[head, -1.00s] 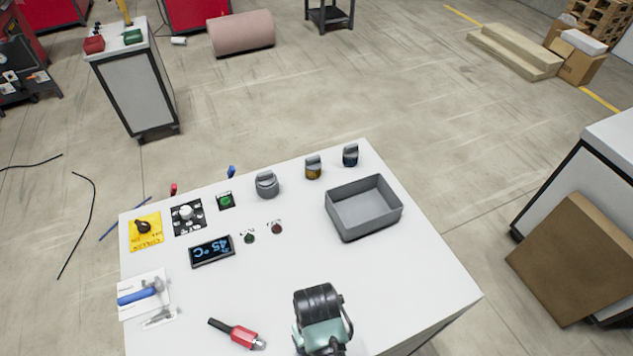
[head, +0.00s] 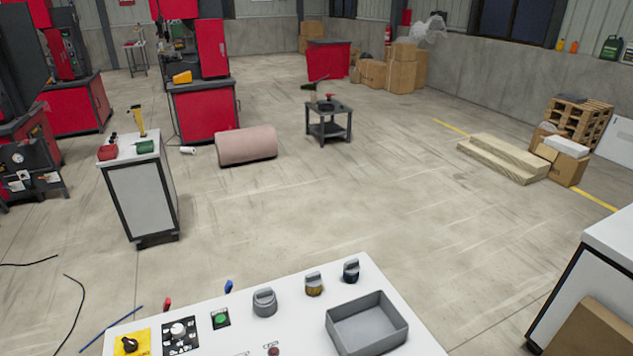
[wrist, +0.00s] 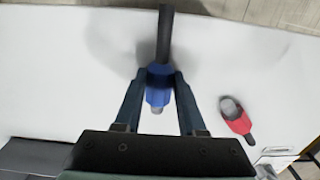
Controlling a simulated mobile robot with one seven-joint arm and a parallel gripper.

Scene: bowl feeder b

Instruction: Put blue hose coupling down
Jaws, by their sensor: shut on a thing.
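In the wrist view my gripper (wrist: 159,76) is shut on the blue hose coupling (wrist: 158,92). A dark stub of hose (wrist: 166,35) points away from it towards the top of the picture, and a pale metal end shows between the fingers. The white tabletop (wrist: 60,75) lies beneath. I cannot tell whether the coupling touches it. A red coupling (wrist: 236,117) with a dark end lies on the table to the right, apart from my gripper. My gripper and both couplings are outside the head view.
In the head view the table's far edge holds a grey open bin (head: 368,350), several knobs including a grey one (head: 264,302), a green button (head: 220,319) and a yellow-plated switch (head: 130,345). In the wrist view the tabletop left of the coupling is clear.

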